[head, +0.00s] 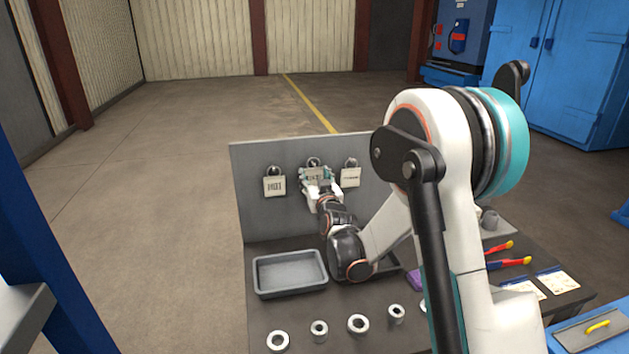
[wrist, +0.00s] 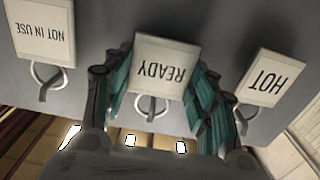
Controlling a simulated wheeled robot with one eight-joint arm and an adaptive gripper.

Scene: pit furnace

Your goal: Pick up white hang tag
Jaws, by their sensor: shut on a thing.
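Three white hang tags are in a row on an upright grey panel (head: 300,226). The middle tag (wrist: 160,66), printed READY, sits between the two teal-padded fingers of my gripper (wrist: 160,88), which is shut on it. Its ring shows at a hook, and I cannot tell whether it still hangs there. In the head view my gripper (head: 317,180) covers most of this tag. The HOT tag (head: 274,187) hangs to the left and is on the right in the wrist view (wrist: 266,78). The NOT IN USE tag (wrist: 40,32) shows in the head view at right (head: 351,178).
Below the panel is a dark bench with a grey tray (head: 290,273) and several metal rings, one at the front left (head: 278,341). Red-and-yellow handled tools (head: 508,264) and paper cards (head: 557,281) lie at the right. The neighbouring tags hang close on both sides of my gripper.

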